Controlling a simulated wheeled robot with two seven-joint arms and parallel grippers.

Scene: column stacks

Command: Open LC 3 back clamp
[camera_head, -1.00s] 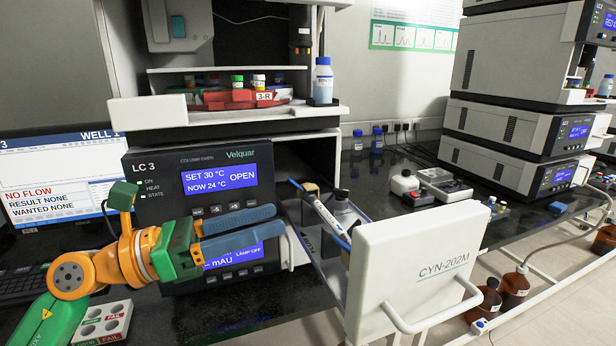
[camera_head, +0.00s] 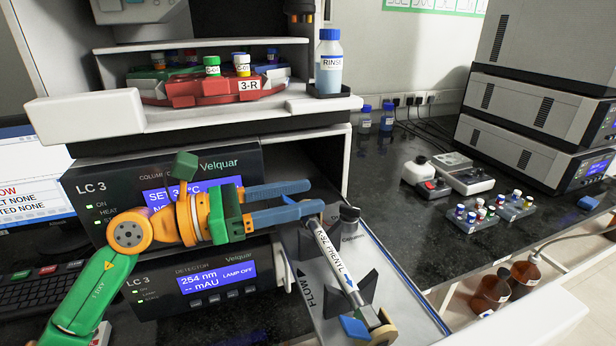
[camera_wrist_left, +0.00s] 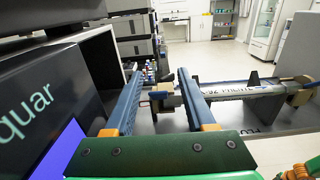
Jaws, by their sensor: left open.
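The open LC 3 oven drawer (camera_head: 325,318) holds a column labelled PHENYL (camera_head: 335,262), which also shows in the left wrist view (camera_wrist_left: 235,87). The front clamp (camera_head: 382,331), tan with a blue lever, is at its near end. The back clamp is at the far end, mostly hidden behind my fingers; its blue lever (camera_head: 289,200) shows between them. In the wrist view the back clamp (camera_wrist_left: 163,90) appears between the fingers. My left gripper (camera_head: 315,197) is open, its fingers pointing right at the drawer's back. Contact cannot be told.
A shelf above carries a red vial rack (camera_head: 215,88) and a RINSE bottle (camera_head: 330,65). Vial trays (camera_head: 480,212) sit on the bench at right. The oven front (camera_head: 100,200) is close to the left arm.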

